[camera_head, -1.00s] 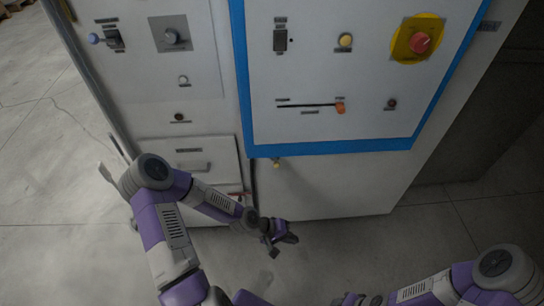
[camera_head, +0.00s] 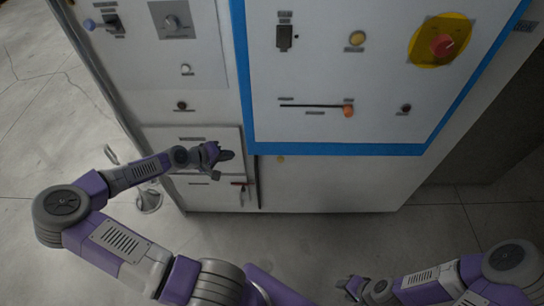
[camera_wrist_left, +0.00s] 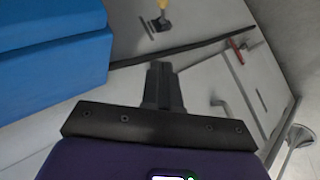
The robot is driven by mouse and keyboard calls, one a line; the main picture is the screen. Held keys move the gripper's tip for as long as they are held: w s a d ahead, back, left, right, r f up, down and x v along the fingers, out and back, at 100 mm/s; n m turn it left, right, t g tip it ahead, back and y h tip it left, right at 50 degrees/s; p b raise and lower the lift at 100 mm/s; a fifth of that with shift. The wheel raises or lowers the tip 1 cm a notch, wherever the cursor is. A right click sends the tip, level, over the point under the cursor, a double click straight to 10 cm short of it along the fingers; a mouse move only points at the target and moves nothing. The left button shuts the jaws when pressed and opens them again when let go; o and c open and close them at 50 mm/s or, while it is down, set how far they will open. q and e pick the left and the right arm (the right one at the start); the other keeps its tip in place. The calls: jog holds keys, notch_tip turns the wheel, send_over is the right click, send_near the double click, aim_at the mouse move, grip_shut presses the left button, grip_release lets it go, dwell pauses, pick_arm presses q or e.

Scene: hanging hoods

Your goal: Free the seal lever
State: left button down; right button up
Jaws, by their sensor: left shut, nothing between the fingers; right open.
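A small red lever (camera_head: 239,183) sits low on the cabinet, beside a dark vertical edge; it also shows in the left wrist view (camera_wrist_left: 236,50). A yellow-tipped part (camera_head: 280,159) sits just under the blue-framed panel, and in the left wrist view (camera_wrist_left: 162,18) it has a dark base. Labels are too small to read, so I cannot tell which is the seal lever. My left gripper (camera_head: 228,156) is shut and empty in front of the cabinet, above the red lever and apart from it. My right gripper (camera_head: 348,289) is open at the bottom, far from the cabinet.
The blue-framed panel (camera_head: 337,149) carries a red button (camera_head: 442,45) on yellow and an orange slider knob (camera_head: 348,111). A cover with a bar handle (camera_wrist_left: 222,106) is near my left gripper. A round-footed metal object (camera_head: 149,201) stands left. Floor in front is clear.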

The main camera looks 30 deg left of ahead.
pick_arm(q)
jog(key=shift+w, duration=0.1)
jog(key=d+b+x, duration=0.1)
jog(key=b+x, duration=0.2)
jog(key=x, duration=0.8)
jog(key=s+d+b+x, duration=0.1)
jog(key=b+x, duration=0.2)
jog(key=x, duration=0.8)
jog(key=shift+w+d+f, duration=0.2)
jog(key=shift+d+f, duration=0.2)
jog(key=shift+f, duration=0.1)
pick_arm(e)
jog(key=shift+f, duration=3)
